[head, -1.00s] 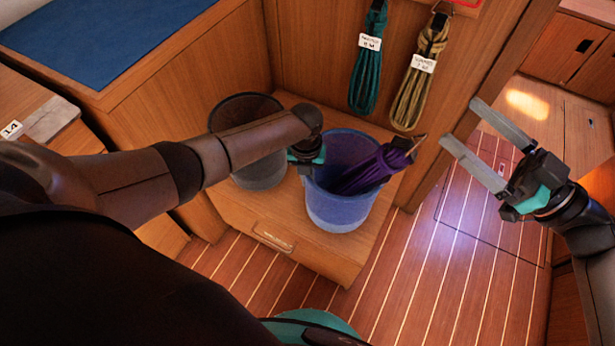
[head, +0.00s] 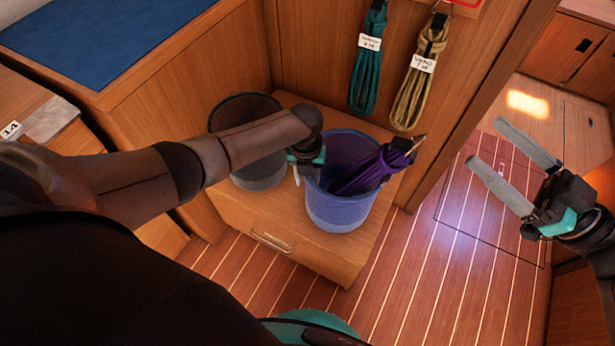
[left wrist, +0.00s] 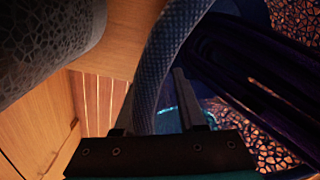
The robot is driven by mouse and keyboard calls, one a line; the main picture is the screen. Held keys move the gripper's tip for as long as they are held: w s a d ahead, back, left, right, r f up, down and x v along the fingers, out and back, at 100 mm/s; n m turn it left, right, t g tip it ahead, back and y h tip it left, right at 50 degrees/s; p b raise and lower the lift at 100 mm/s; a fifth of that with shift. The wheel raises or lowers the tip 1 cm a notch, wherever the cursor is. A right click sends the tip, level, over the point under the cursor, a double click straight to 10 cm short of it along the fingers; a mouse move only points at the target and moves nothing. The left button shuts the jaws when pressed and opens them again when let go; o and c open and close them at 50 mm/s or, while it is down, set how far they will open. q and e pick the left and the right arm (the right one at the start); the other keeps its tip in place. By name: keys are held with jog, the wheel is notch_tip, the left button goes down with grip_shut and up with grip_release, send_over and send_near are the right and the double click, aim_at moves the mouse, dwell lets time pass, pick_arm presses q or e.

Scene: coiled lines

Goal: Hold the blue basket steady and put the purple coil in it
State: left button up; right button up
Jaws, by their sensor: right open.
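The blue basket (head: 338,212) stands upright on a wooden step. The purple coil (head: 372,170) is in it, tilted, with its upper end and hook sticking out over the right rim. In the left wrist view, the basket's rim (left wrist: 152,75) passes between my left fingers, with dark purple strands (left wrist: 255,80) inside the basket. My left gripper (head: 308,170) is shut on the basket's left rim; in the head view its fingers are mostly hidden by my arm. My right gripper (head: 484,142) is open and empty, to the right of the basket and apart from it.
A dark grey basket (head: 258,176) stands just left of the blue one. A green coil (head: 368,70) and a tan coil (head: 412,95) hang with labels on the panel behind. A wooden post (head: 470,95) rises on the right. The striped floor (head: 440,260) is clear.

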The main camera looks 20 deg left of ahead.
pick_arm(q)
jog(key=shift+r, duration=0.1)
notch_tip(320, 180, up, 11)
jog(key=shift+a+r, duration=0.1)
jog(key=shift+a, duration=0.05)
jog(key=shift+r, duration=0.35)
jog(key=shift+s, duration=0.1)
dwell(0.3)
